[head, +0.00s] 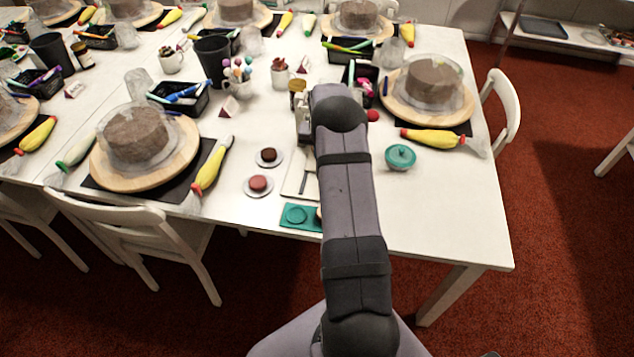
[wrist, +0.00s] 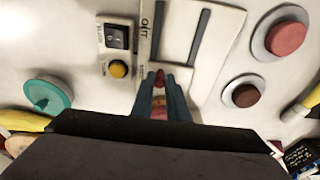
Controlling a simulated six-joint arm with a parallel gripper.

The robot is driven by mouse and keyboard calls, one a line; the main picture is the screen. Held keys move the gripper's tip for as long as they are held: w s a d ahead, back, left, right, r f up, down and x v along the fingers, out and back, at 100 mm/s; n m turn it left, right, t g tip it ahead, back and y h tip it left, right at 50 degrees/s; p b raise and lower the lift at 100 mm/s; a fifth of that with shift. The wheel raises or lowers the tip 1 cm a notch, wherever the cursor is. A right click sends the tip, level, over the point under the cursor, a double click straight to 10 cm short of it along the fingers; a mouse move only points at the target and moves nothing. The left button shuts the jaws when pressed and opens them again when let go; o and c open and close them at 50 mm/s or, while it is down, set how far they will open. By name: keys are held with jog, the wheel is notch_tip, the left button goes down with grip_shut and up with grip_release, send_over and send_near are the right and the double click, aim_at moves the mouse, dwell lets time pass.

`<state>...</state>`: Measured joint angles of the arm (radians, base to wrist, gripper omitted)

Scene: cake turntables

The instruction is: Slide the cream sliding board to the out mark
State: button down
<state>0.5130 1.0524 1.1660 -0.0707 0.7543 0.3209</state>
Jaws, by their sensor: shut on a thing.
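In the wrist view my gripper (wrist: 160,76) is shut on a small dark red knob (wrist: 160,74), whose top shows between the fingertips. The cream sliding board (wrist: 211,80) lies just beyond and right of the fingers, pale, with dark slots along it; its exact edges are hard to tell. The out mark (wrist: 146,28) is a printed strip reading OUT, on the left of the slots and up the picture from the fingertips.
A dark switch (wrist: 116,37) and a yellow button (wrist: 118,69) are left of the strip. A pink disc (wrist: 286,38) and a brown disc (wrist: 246,95) on saucers lie right.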

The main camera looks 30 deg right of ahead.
jog(key=shift+s+a+r+p, duration=0.15)
jog(key=shift+s+a+p, duration=0.4)
jog(key=shift+s+a, duration=0.7)
jog(key=shift+s+a+r+p, duration=0.15)
jog(key=shift+s+a+p, duration=0.35)
jog(key=shift+s+a, duration=1.6)
jog(key=shift+a, duration=0.2)
jog(key=shift+f, duration=0.1)
jog(key=shift+s+a+f, duration=0.1)
jog(key=shift+s, duration=0.1)
jog(key=c, duration=1.7)
grip_release()
notch_tip(320, 180, up, 7)
jog(key=p, duration=0.5)
